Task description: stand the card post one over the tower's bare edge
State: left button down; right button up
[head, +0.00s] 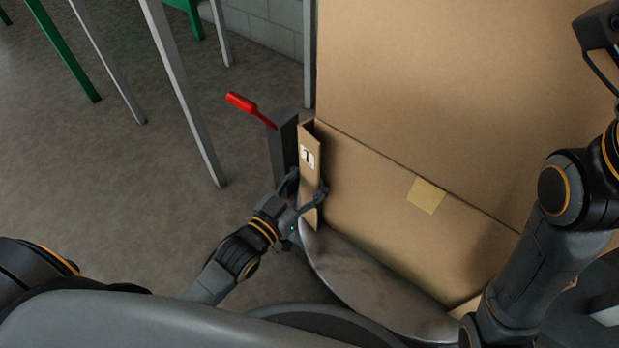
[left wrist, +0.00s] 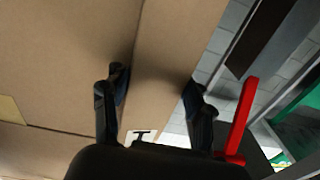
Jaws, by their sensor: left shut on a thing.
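The card post one (head: 309,180) is a narrow brown angled strip with a white label "1" near its top. It stands roughly upright along the near-left corner of the tower (head: 450,90) of big cardboard boxes. I cannot tell whether it touches the boxes. My left gripper (head: 305,194) is shut on the post's lower part. In the left wrist view the post (left wrist: 161,75) shows between the two fingers (left wrist: 155,105), with its label partly hidden at the bottom. My right arm stands at the right, and its gripper does not show clearly.
The tower stands on a round grey metal plate (head: 345,268). A dark upright (head: 283,150) with a red handle (head: 241,102) stands just left of the post. Yellow tape (head: 426,195) marks the tower's face. Grey and green table legs stand at upper left. The floor at left is clear.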

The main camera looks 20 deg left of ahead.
pick_arm(q)
jog(key=shift+s+d+f, duration=0.2)
jog(key=shift+d+f, duration=0.1)
jog(key=shift+f, duration=0.05)
jog(key=c, duration=0.7)
grip_release()
jog(key=o, duration=0.3)
jog(key=shift+r, duration=0.1)
jog(key=v, duration=1.2)
jog(key=shift+w+r, duration=0.1)
